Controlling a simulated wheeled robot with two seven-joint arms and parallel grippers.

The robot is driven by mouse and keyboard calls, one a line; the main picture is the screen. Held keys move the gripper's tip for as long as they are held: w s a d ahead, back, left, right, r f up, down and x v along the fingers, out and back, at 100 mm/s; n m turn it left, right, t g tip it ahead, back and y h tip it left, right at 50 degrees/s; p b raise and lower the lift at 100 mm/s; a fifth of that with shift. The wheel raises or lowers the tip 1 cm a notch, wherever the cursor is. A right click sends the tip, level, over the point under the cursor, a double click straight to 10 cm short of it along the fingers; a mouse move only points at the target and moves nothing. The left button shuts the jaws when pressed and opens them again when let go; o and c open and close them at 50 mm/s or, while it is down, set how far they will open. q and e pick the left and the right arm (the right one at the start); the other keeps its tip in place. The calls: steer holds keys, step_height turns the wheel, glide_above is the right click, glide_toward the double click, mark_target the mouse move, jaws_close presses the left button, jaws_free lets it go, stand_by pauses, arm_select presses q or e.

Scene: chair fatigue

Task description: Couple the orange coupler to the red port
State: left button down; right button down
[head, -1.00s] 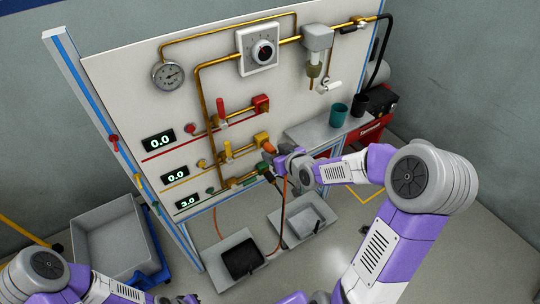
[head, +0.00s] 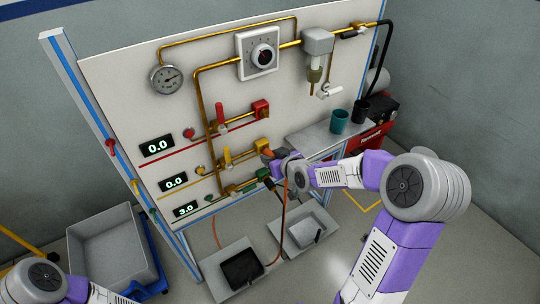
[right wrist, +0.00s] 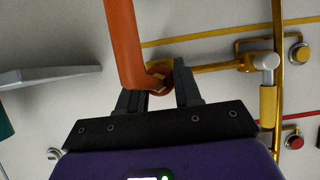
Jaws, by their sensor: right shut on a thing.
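In the head view my right gripper (head: 276,159) is at the panel, shut on the orange coupler (head: 267,152). The coupler is just below the yellow port (head: 262,142) and looks very near it; contact cannot be told. The red port (head: 262,107) sits higher on the panel, apart from the coupler. In the right wrist view the gripper's dark fingers (right wrist: 160,93) straddle the lower end of the orange hose (right wrist: 124,45), where a small brass and orange end shows. My left gripper is outside the head view; only its arm shows at bottom left.
The green port (head: 262,173) lies below the yellow one. Valve handles, red (head: 221,112) and yellow (head: 227,154), stick out left of the ports. A hose hangs to grey trays (head: 212,272) on the floor. A side shelf (head: 305,137) holds two cups.

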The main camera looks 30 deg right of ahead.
steer(key=shift+s, duration=0.2)
steer(key=shift+s+d+p, duration=0.1)
steer(key=shift+s+p, duration=0.45)
steer(key=shift+s, duration=0.9)
steer(key=shift+s, duration=0.1)
steer(key=shift+s+d+p, duration=0.15)
steer(key=shift+s+p, duration=0.6)
steer(key=shift+s, duration=1.15)
step_height(320, 180, up, 15)
steer(key=s+p, duration=0.1)
steer(key=p, duration=1.4)
steer(key=shift+s, duration=0.35)
steer(key=shift+w+d, duration=0.1)
steer(key=shift+w, duration=0.05)
